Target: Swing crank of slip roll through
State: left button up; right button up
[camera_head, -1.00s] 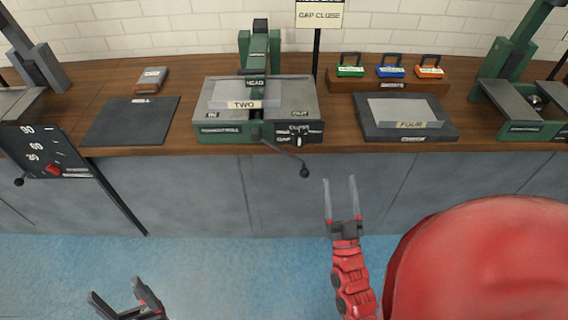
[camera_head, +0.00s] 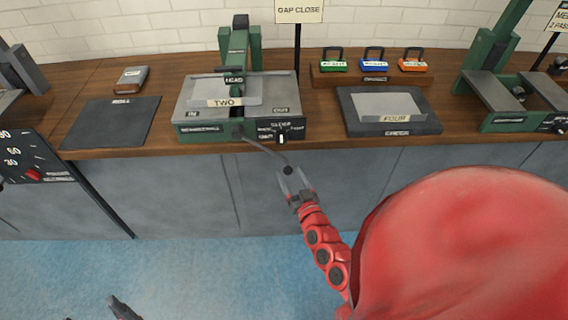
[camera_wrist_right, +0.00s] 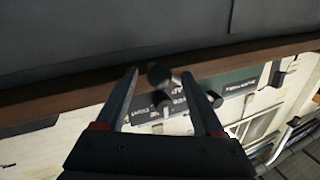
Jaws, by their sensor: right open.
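The slip roll (camera_head: 204,128) is a green and grey machine on the bench, with a plate labelled TWO (camera_head: 225,102) on top. Its crank (camera_head: 265,151) is a thin dark arm that slopes down to the right past the bench edge and ends in a round black knob (camera_head: 288,170). My right gripper (camera_head: 293,181) is open, with its fingers on either side of the knob in the head view. In the right wrist view the knob (camera_wrist_right: 158,74) shows between the open fingertips; I cannot tell whether they touch it. My left gripper (camera_head: 108,312) shows only in part at the bottom edge.
A dark mat (camera_head: 112,122) lies left of the machine. A mat marked CHECK (camera_head: 425,124) with a plate labelled FOUR (camera_head: 392,105) lies to the right. Padlock-like tags (camera_head: 374,65) stand behind it. A grey cabinet front (camera_head: 180,193) is below the bench.

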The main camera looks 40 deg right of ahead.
jog(key=x, duration=0.5)
jog(key=shift+w+b, duration=0.25)
jog(key=shift+b, duration=0.05)
grip_shut()
dwell(1.1)
